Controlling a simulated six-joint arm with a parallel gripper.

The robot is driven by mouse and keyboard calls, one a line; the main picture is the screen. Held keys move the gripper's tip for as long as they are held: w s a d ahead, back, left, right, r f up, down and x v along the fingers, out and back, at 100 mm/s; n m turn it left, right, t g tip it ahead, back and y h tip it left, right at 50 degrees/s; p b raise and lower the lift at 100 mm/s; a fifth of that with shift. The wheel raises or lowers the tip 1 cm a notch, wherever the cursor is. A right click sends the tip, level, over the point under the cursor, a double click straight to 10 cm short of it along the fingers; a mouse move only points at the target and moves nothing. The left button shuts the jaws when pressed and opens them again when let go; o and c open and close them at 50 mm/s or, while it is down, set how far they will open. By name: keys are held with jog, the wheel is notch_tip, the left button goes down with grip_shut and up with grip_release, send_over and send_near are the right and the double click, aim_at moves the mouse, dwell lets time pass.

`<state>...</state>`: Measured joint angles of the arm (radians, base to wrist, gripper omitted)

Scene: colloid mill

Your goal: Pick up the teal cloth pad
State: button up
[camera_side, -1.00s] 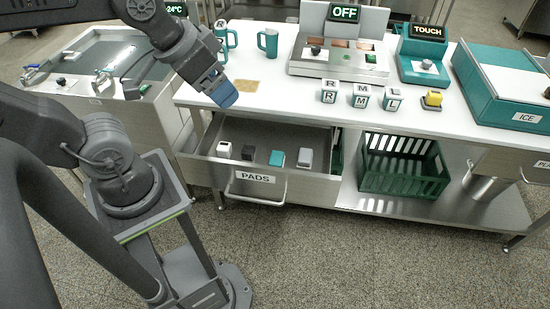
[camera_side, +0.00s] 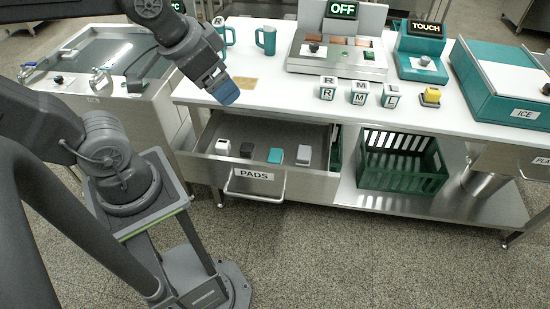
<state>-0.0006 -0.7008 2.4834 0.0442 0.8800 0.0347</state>
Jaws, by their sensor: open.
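The teal cloth pad (camera_side: 275,156) lies in the open drawer labelled PADS (camera_side: 253,174). It sits in a row between a dark pad (camera_side: 247,150) on its left and a grey pad (camera_side: 304,155) on its right. A white pad (camera_side: 223,147) is at the left end of the row. My gripper (camera_side: 226,93) is above the drawer's back left part, near the counter's front edge, higher than the teal pad and to its upper left. It is open, and its blue tips touch none of the pads.
The white counter (camera_side: 270,100) overhangs the drawer's back. On it stand lettered blocks (camera_side: 328,88), a yellow-topped block (camera_side: 430,96), a teal mug (camera_side: 266,40) and a machine reading OFF (camera_side: 338,60). A green crate (camera_side: 402,165) sits on the lower shelf.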

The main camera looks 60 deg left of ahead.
jog(key=w+a+f+m+g+y, duration=0.1)
jog(key=w+a+f+m+y, duration=0.2)
jog(key=w+a+f+m, duration=0.45)
jog(key=m+g, duration=0.1)
jog(key=m, duration=1.8)
send_over(275, 155)
jog(key=s+d, duration=0.4)
notch_tip(275, 155, down, 26)
jog(key=x, duration=0.7)
jog(key=shift+w+a+f, duration=0.1)
jog(key=shift+w+f, duration=0.05)
jog(key=shift+f, duration=0.1)
jog(key=shift+x, duration=2.9)
jog(key=shift+a+r, duration=0.1)
jog(key=shift+a, duration=0.05)
jog(key=shift+c, duration=0.3)
